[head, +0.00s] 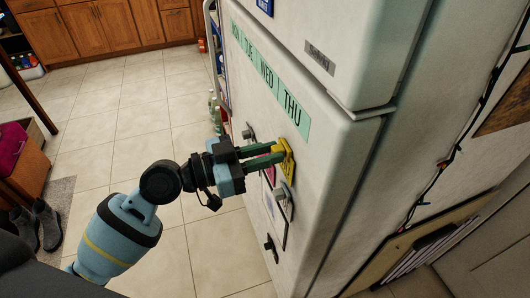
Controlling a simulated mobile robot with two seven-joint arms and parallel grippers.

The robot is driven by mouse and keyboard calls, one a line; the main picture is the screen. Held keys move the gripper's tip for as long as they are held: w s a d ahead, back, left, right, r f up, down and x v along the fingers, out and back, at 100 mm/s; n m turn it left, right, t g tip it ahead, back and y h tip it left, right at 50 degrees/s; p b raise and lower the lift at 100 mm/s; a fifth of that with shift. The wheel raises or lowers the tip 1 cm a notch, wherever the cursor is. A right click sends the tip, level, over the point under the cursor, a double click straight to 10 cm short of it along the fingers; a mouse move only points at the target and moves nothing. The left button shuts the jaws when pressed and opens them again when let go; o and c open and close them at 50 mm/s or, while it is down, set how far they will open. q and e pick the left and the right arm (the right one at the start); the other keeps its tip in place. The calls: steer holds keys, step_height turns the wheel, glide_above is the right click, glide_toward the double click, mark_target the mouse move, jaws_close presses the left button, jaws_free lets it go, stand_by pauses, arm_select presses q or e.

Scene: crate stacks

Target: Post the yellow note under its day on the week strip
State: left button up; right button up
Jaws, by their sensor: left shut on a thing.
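The yellow note (287,152) is at the fridge door, below the THU end of the strip. My left gripper (278,153) reaches in from the left and is shut on the note. The note is partly hidden by the fingers, and I cannot tell whether it touches the door. My right gripper is out of view.
The fridge door (335,125) has a grey label plate (320,59) above the strip. Dark clips or magnets (271,246) and a pale sheet sit below the note. The tiled floor (120,125) is open on the left.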

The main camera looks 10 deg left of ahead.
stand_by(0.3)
arm_select(q)
steer(key=o, duration=0.9)
steer(key=shift+d, duration=0.1)
steer(key=b+v, duration=0.3)
steer(key=v, duration=0.4)
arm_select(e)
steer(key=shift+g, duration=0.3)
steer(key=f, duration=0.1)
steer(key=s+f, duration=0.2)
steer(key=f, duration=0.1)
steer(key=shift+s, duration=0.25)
